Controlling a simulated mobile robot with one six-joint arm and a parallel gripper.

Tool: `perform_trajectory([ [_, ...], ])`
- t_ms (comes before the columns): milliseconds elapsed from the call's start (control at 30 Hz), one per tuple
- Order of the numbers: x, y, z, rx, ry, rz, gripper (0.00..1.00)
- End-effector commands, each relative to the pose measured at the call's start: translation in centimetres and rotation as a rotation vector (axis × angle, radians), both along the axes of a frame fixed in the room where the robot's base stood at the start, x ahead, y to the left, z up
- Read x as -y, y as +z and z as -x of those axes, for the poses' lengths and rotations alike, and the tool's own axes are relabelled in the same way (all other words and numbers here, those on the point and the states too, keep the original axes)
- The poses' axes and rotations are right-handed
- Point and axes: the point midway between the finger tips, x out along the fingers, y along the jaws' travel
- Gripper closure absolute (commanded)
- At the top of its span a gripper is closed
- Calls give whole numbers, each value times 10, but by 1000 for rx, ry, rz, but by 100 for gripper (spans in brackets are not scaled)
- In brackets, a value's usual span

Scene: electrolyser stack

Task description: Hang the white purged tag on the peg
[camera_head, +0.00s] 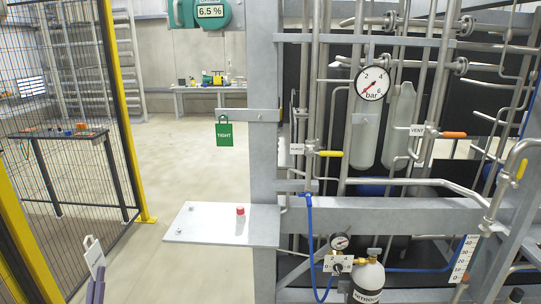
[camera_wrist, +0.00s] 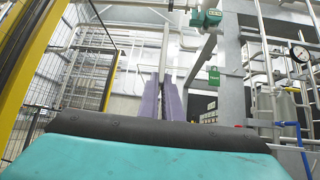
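The white tag (camera_head: 93,254) has a handle-like loop at its top and stands tilted at the lower left of the head view. My gripper (camera_head: 96,288) has purple fingers and is shut on the tag's lower end. In the wrist view the fingers (camera_wrist: 166,100) are close together, with a thin pale edge rising between them. Any writing on the tag is unreadable. A grey bar (camera_head: 247,115) sticks out left from the steel column. A green TIGHT tag (camera_head: 224,134) hangs at its left end. I cannot make out a free peg on the bar.
A pale shelf (camera_head: 205,231) juts from the column below the bar and carries a red-topped piece (camera_head: 240,211). Pipes, valves and a pressure gauge (camera_head: 372,84) fill the right. A mesh fence with a yellow post (camera_head: 121,110) stands left. The floor between is clear.

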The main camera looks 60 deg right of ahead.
Motion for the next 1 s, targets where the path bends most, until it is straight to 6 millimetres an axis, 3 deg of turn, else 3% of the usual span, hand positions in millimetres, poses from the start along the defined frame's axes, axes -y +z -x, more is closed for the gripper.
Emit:
perform_trajectory([
  [100, 39, 10, 2, -14, -74, 2, 100],
  [467, 150, 39, 22, -68, -282, -2, 100],
  [767, 241, 64, 56, -115, -453, -12, 100],
  [1000, 310, 85, 93, -153, -584, -28, 100],
])
